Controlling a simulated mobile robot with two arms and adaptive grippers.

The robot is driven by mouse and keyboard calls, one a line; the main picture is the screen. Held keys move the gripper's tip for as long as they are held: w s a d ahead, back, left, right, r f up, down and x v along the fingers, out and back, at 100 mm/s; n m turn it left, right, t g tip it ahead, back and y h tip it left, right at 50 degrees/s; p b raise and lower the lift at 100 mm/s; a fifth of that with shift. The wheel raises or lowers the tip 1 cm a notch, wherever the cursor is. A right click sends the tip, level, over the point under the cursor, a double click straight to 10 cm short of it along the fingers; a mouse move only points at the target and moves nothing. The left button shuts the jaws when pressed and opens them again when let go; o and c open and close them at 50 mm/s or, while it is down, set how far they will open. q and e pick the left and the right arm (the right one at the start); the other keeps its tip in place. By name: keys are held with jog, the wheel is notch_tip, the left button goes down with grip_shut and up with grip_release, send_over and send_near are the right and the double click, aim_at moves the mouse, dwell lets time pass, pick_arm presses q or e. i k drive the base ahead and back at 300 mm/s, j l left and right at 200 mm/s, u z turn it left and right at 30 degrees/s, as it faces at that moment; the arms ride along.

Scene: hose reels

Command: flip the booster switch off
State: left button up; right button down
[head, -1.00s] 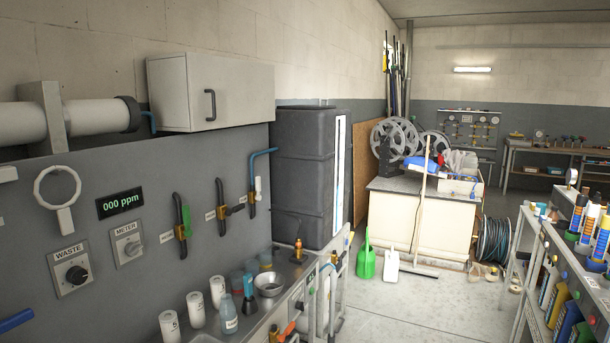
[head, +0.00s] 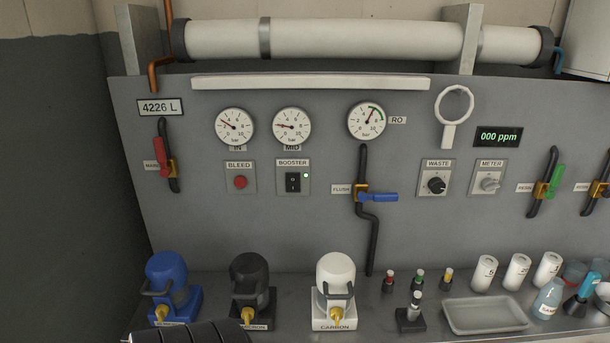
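The booster switch (head: 293,182) is a black rocker on a small grey plate labelled BOOSTER, mounted on the grey wall panel left of the middle of the head view. A small pale indicator light (head: 306,175) beside the rocker looks lit. The rocker's exact tilt is too small to tell. Nothing covers the switch, and nothing touches it.
A red BLEED button (head: 240,182) sits left of the switch, and a blue-handled FLUSH valve (head: 378,197) sits right. Gauges are above. Blue (head: 168,280), black (head: 250,280) and white (head: 335,280) filter housings stand on the bench below. The panel before the switch is clear.

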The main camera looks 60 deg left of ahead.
aim_at(292, 180)
jog(key=u, duration=2.05)
